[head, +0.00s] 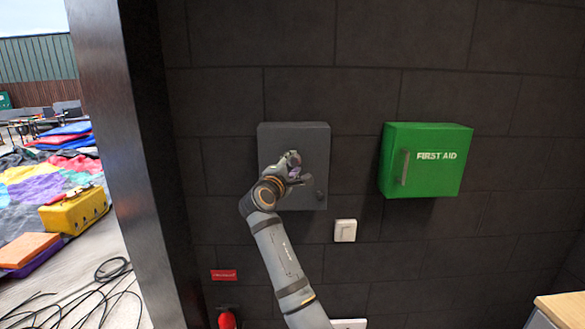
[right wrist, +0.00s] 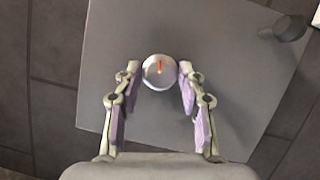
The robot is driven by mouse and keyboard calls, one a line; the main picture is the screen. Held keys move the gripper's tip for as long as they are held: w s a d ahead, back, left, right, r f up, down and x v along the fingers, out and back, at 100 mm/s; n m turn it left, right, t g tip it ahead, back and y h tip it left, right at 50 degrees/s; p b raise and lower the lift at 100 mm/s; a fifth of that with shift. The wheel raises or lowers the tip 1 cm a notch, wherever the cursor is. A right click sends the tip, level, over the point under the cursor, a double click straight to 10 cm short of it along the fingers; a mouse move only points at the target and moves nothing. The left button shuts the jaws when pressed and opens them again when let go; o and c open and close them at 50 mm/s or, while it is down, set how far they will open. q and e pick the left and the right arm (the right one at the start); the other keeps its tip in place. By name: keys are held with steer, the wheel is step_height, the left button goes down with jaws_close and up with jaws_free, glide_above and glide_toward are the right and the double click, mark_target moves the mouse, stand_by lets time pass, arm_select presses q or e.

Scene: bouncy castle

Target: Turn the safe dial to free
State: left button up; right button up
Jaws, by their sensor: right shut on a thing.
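The safe (head: 270,145) is a dark grey box on the black block wall. Its dial (right wrist: 158,80) is a round silver knob with a red mark; the mark points toward the top of the right wrist view. My right gripper (head: 292,162) is in front of the safe's face and hides the dial in the head view. In the right wrist view my right gripper (right wrist: 158,69) has its two fingertips against opposite sides of the dial, shut on it. No lettering around the dial can be read. My left gripper is not in view.
A dark knob (head: 319,195) sticks out at the safe's lower right; it also shows in the right wrist view (right wrist: 282,27). A green first aid box (head: 450,178) hangs to the right. A white switch (head: 345,230) is below. A dark post (head: 125,130) stands left.

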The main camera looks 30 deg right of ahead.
steer(key=shift+r+m+g+y, duration=0.1)
steer(key=shift+m+g+y, duration=0.25)
steer(key=shift+m, duration=0.85)
steer(key=o, duration=1.2)
steer(key=v, duration=0.7)
steer(key=shift+s+a, duration=0.1)
steer(key=shift+a, duration=0.2)
steer(key=shift+d, duration=0.1)
